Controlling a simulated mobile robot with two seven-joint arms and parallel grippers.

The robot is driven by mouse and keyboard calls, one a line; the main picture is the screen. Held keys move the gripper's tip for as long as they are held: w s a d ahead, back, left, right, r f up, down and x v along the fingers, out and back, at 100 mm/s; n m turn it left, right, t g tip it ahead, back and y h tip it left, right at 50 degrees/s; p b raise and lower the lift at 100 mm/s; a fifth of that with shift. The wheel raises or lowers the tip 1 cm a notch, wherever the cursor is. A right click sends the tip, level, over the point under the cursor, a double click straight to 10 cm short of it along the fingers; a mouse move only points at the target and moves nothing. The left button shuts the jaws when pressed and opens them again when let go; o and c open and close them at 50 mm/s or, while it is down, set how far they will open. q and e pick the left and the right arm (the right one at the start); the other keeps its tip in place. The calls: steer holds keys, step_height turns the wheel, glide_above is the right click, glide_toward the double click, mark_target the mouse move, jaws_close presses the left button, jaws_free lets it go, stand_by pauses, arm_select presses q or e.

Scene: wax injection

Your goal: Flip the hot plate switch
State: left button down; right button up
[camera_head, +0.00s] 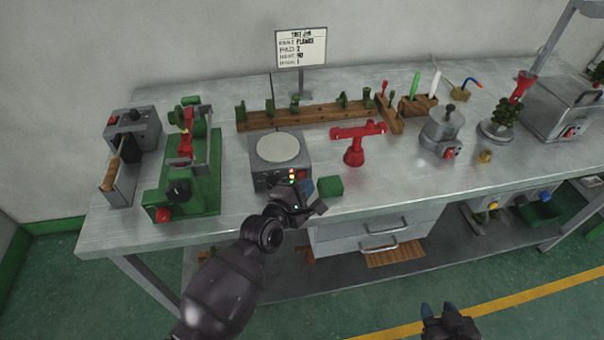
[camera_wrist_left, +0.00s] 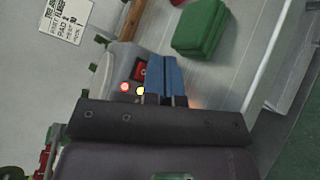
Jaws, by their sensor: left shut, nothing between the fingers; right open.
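The hot plate (camera_head: 265,180) is a grey box with a round pale top, near the table's front edge in the head view. Its front panel carries lit indicator lamps (camera_head: 292,175) and a red switch (camera_head: 302,174). My left gripper (camera_head: 307,189) is shut and empty, its blue fingertips right at the panel beside the switch. In the left wrist view the shut fingers (camera_wrist_left: 167,78) partly cover the panel, with the red switch (camera_wrist_left: 141,71) just beside them. I cannot tell whether they touch. My right gripper (camera_head: 438,308) is open and empty, low in front of the table.
A green block (camera_head: 330,187) lies close to the right of my left gripper. A red stand (camera_head: 355,148) is behind it. A green machine (camera_head: 190,170) stands left of the hot plate, and a wooden rack (camera_head: 310,115) behind. Clear tabletop lies at right front.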

arm_select(q)
steer(key=shift+w, duration=0.2)
arm_select(e)
steer(key=shift+w+r, duration=0.15)
steer(key=shift+w, duration=0.1)
arm_select(q)
steer(key=shift+w+a, duration=0.1)
steer(key=shift+w, duration=0.1)
arm_select(e)
steer(key=shift+w+r, duration=0.1)
steer(key=shift+w, duration=0.05)
arm_select(q)
steer(key=shift+w, duration=0.15)
arm_select(e)
steer(key=shift+s+f, duration=0.25)
steer(key=shift+s, duration=0.25)
arm_select(q)
steer(key=shift+w+r, duration=0.1)
steer(key=shift+w, duration=0.05)
arm_select(e)
steer(key=shift+w+r, duration=0.1)
steer(key=shift+w, duration=0.2)
steer(key=shift+w+r, duration=0.15)
steer(key=shift+w, duration=0.05)
